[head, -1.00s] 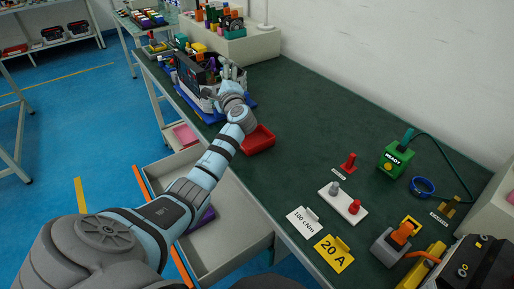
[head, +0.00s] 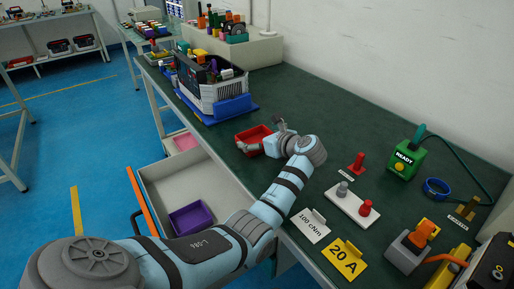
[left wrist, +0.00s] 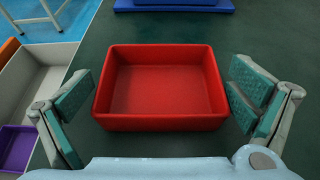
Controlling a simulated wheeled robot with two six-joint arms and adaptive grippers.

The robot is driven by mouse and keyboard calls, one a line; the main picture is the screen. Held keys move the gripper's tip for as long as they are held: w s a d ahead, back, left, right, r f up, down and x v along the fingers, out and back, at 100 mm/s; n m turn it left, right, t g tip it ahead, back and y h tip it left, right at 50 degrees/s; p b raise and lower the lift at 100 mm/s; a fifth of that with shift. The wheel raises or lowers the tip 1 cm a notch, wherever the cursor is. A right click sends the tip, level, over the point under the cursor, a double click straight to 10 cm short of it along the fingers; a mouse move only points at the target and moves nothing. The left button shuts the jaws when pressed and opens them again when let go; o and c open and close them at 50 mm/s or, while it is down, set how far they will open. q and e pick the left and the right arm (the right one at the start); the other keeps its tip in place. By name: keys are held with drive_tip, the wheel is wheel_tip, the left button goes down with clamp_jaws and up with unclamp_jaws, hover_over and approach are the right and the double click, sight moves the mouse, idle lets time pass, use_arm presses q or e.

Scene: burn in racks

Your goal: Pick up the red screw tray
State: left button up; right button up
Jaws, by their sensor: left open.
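The red screw tray (head: 252,134) sits on the dark green bench top, and it looks empty in the left wrist view (left wrist: 163,124). My left gripper (head: 262,140) is at the tray in the head view, partly covering its near right side. In the left wrist view my left gripper (left wrist: 161,98) is open. One teal-padded finger stands at each side of the tray, with a small gap on both sides. The tray is upright and not held. My right gripper is not in view.
An open drawer (head: 161,186) with a purple tray (head: 190,217) in it juts out below the bench edge. A grey device on a blue base (head: 232,107) stands behind the red tray. A white block with knobs (head: 345,207) and label cards (head: 340,258) lie to the right.

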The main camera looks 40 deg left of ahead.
use_arm(q)
drive_tip(key=shift+x, duration=1.1)
drive_tip(key=shift+d, duration=0.1)
drive_tip(key=shift+c, duration=0.6)
drive_tip(key=c, duration=0.9)
drive_tip(key=shift+o, duration=0.2)
